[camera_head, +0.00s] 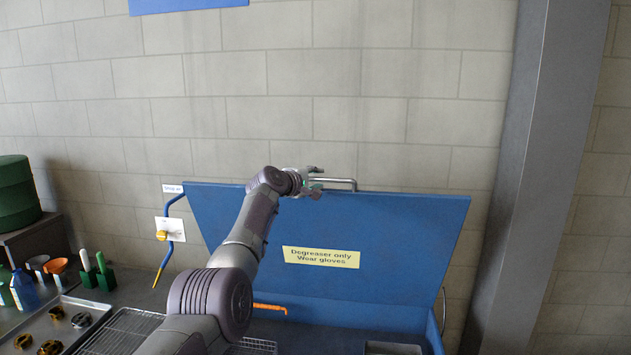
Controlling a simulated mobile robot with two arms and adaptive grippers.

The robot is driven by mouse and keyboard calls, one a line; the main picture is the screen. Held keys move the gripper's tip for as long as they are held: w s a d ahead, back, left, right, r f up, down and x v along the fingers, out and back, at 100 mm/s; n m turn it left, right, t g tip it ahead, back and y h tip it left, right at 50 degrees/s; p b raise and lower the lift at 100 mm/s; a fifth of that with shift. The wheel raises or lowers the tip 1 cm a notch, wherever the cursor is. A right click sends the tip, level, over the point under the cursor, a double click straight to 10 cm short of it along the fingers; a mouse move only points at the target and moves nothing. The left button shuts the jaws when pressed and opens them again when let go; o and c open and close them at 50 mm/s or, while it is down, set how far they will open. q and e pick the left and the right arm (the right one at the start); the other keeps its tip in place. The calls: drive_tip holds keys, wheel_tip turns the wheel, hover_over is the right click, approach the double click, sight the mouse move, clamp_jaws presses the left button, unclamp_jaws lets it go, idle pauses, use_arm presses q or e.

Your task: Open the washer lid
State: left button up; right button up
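The blue washer lid (408,235) stands raised, tilted back close to the block wall, with its inner or front face towards me. A yellow label reading "Degreaser only Wear gloves" (321,257) is on it. A metal bar handle (345,182) sits at the lid's top edge. My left gripper (317,181) is at the left end of this handle, with its fingers spread apart. Whether a finger touches the bar is hard to see. My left arm crosses in front of the lid's left part. My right gripper is not in view.
Below the lid lies the washer's open basin with a metal tray (393,348) and an orange nozzle (269,307). A grey post (530,170) stands at right. At left are a parts tray (33,331), a wire rack (120,332), brushes, bottles and a green drum (17,192).

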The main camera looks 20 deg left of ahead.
use_arm(q)
drive_tip(key=shift+s+a, duration=0.1)
drive_tip(key=shift+s, duration=0.05)
drive_tip(key=shift+v, duration=0.8)
drive_tip(key=v, duration=1)
